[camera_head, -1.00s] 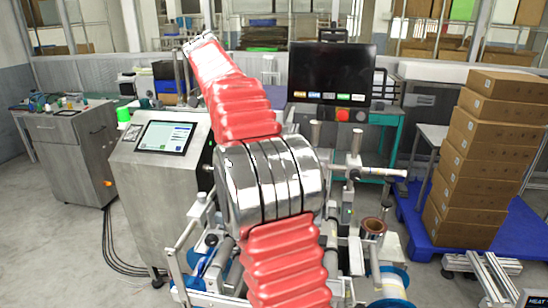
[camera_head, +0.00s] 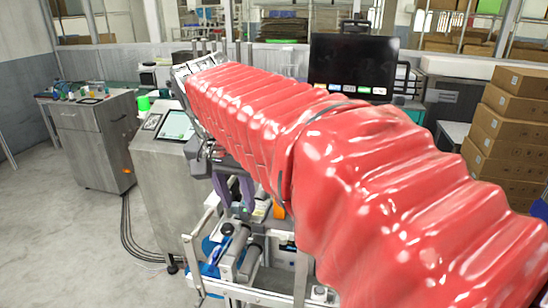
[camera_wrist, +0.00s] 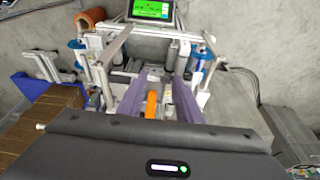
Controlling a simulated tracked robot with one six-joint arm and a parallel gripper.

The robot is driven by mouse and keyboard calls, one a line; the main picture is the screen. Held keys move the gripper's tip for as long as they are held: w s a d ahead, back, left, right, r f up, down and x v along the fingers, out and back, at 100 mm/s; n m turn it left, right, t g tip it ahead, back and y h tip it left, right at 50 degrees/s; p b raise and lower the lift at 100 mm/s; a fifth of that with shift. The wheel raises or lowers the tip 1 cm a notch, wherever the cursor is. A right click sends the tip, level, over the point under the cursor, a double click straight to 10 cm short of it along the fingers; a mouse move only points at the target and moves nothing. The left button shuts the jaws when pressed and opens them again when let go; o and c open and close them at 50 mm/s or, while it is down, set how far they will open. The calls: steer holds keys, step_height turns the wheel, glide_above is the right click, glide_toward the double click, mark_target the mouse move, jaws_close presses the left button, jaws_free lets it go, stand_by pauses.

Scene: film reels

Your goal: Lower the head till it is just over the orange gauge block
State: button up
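The orange gauge block (camera_wrist: 151,103) shows in the wrist view as an upright orange strip on the machine, between my two purple fingers in the picture. In the head view an orange piece (camera_head: 279,210), likely the same block, shows beside my red arm cover, which hides part of it. My gripper (camera_wrist: 160,78) is open, its fingers well apart with nothing held. In the head view my gripper (camera_head: 236,204) points down, left of the orange piece. The height between the fingertips and the block is hard to tell.
The machine's metal frame (camera_head: 250,292) and rollers lie below and around the fingers. A grey cabinet with a tablet screen (camera_head: 177,126) stands at left. A black monitor (camera_head: 352,66) is behind. Stacked cardboard boxes (camera_head: 510,125) stand at right.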

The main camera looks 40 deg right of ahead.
steer(key=s+a+f+n+t+y, duration=0.2)
steer(key=s+a+f+n+t, duration=0.1)
steer(key=s+a+f+n, duration=0.6)
step_height(320, 180, down, 3)
steer(key=shift+s+a+r+n+t+y, duration=0.2)
steer(key=shift+s+a+n+t+y, duration=0.15)
steer(key=shift+a+n, duration=0.6)
